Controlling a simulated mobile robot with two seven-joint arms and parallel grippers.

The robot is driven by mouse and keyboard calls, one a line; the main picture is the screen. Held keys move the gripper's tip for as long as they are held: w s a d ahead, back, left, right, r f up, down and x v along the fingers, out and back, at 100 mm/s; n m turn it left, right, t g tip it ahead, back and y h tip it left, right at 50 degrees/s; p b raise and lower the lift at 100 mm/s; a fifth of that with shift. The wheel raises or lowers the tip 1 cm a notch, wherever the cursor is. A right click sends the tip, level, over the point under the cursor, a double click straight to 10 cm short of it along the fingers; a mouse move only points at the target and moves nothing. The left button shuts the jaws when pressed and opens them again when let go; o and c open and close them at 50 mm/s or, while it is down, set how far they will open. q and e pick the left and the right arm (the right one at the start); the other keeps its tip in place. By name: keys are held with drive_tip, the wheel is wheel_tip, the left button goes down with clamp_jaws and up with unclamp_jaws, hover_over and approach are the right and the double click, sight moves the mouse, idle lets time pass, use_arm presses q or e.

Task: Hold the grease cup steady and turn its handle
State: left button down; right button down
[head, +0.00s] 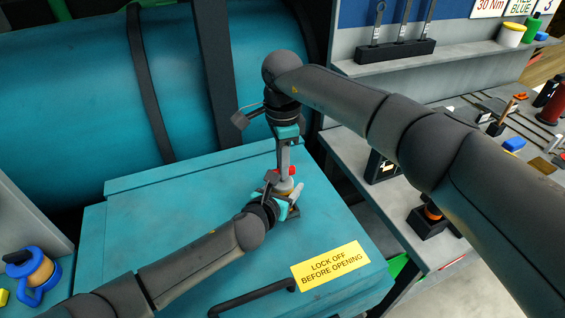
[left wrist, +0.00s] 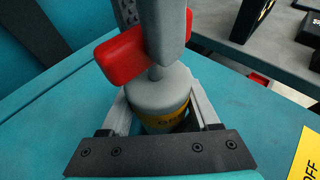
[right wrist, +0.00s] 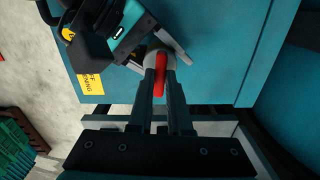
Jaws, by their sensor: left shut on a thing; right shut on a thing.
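The grease cup (head: 286,185) stands on the teal housing (head: 150,240). It is a small grey cylinder with a yellow band, clearest in the left wrist view (left wrist: 158,97). My left gripper (head: 284,194) is shut around its body from the near side. A red handle (left wrist: 122,58) sits on a thin stem on top of the cup; it also shows in the right wrist view (right wrist: 160,74). My right gripper (head: 286,166) comes from above and is shut on the handle, with one finger hiding part of it in the left wrist view.
A yellow "LOCK OFF BEFORE OPENING" label (head: 330,265) and a dark bar handle (head: 252,299) are on the near part of the housing. A grey bench (head: 350,150) with tools stands to the right. A blue-handled object (head: 33,272) lies far left.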

drive_tip(key=m, duration=0.6)
drive_tip(key=shift+m, duration=0.4)
drive_tip(key=m, duration=0.3)
drive_tip(key=shift+r+m, duration=0.1)
drive_tip(key=shift+m, duration=0.3)
drive_tip(key=m, duration=0.3)
drive_tip(key=shift+m, duration=0.3)
drive_tip(key=m, duration=0.3)
drive_tip(key=shift+m, duration=0.3)
drive_tip(key=m, duration=0.3)
drive_tip(key=shift+m, duration=0.3)
use_arm(q)
drive_tip(key=shift+f, duration=0.1)
use_arm(e)
drive_tip(key=m, duration=0.6)
drive_tip(key=shift+m, duration=0.4)
drive_tip(key=c, duration=0.8)
unclamp_jaws()
drive_tip(key=shift+c, duration=0.2)
